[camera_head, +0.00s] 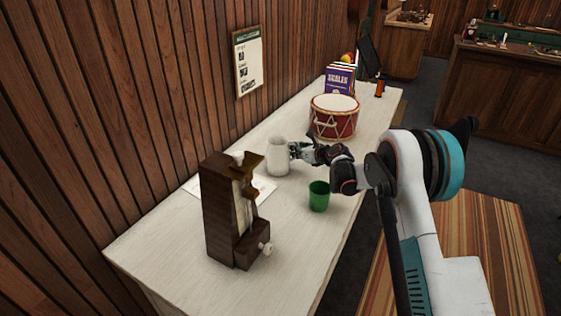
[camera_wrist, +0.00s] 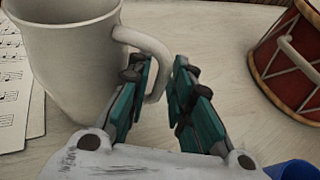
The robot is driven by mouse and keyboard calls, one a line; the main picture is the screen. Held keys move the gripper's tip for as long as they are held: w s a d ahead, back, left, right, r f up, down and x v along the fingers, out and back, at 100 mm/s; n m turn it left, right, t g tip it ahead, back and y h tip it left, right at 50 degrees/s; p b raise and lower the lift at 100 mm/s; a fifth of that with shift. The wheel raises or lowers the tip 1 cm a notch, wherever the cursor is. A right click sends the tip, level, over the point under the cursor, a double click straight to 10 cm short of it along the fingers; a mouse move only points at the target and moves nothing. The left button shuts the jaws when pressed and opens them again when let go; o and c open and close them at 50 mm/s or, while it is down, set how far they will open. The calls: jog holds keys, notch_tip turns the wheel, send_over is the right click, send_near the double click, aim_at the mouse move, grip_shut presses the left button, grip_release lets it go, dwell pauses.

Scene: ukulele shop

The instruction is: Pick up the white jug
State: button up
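The white jug (camera_head: 278,156) stands upright on the white table, near the wooden wall. In the wrist view the jug (camera_wrist: 72,60) fills the upper left, and its handle (camera_wrist: 157,58) curves out to the right. My gripper (camera_head: 297,150) is at the jug's right side. In the wrist view my gripper (camera_wrist: 166,85) is open, its two teal-padded fingers apart. The handle's lower part lies between or just beyond the fingertips, close to the left finger. I cannot tell whether a finger touches it.
A red drum (camera_head: 334,117) stands behind my gripper and a green cup (camera_head: 319,196) in front of it. A dark wooden metronome (camera_head: 222,210) stands nearer. Sheet music (camera_head: 262,187) lies beside the jug. The table's (camera_head: 300,262) front part is clear.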

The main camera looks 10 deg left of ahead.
grip_shut()
jog(key=shift+r, duration=0.1)
jog(key=shift+w+r, duration=0.1)
dwell(0.3)
